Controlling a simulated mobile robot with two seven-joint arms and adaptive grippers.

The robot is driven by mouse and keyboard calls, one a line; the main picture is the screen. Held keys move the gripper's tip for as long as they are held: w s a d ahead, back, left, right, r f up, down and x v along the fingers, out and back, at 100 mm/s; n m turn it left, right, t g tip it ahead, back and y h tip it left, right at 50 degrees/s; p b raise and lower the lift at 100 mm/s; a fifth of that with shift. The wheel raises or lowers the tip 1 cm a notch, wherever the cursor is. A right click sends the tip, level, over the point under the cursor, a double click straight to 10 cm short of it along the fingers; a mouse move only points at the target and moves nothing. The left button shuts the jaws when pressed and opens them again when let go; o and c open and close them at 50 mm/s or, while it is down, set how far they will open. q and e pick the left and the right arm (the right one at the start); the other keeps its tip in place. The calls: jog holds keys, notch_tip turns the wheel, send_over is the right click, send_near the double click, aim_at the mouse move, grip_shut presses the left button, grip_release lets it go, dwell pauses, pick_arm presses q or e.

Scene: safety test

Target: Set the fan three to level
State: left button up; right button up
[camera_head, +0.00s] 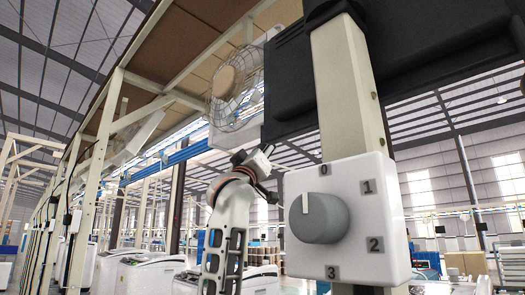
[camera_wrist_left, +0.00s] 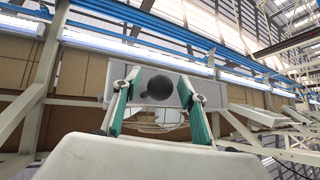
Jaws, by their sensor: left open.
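The white control box (camera_head: 348,257) is on a pale post at the right in the head view, marked 0, 1, 2 and 3. Its grey knob (camera_head: 320,219) has a white line at the upper edge, pointing up towards 0. The caged fan (camera_head: 233,88) hangs higher, left of the post. My left gripper (camera_head: 254,160) is left of the box, apart from the knob. In the left wrist view its teal fingers (camera_wrist_left: 158,108) are spread, with nothing held. Beyond them is a pale box (camera_wrist_left: 185,84) with a dark round part; I cannot tell whether they touch.
A large black body (camera_head: 425,50) is beside the post at the upper right. A pale frame with brown panels (camera_head: 190,38) runs along the upper left. White machines (camera_head: 150,273) stand lower down. The space in front of the knob looks clear.

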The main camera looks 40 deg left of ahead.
pick_arm(q)
jog(key=v, duration=1.2)
dwell(0.3)
jog(key=shift+f, duration=0.1)
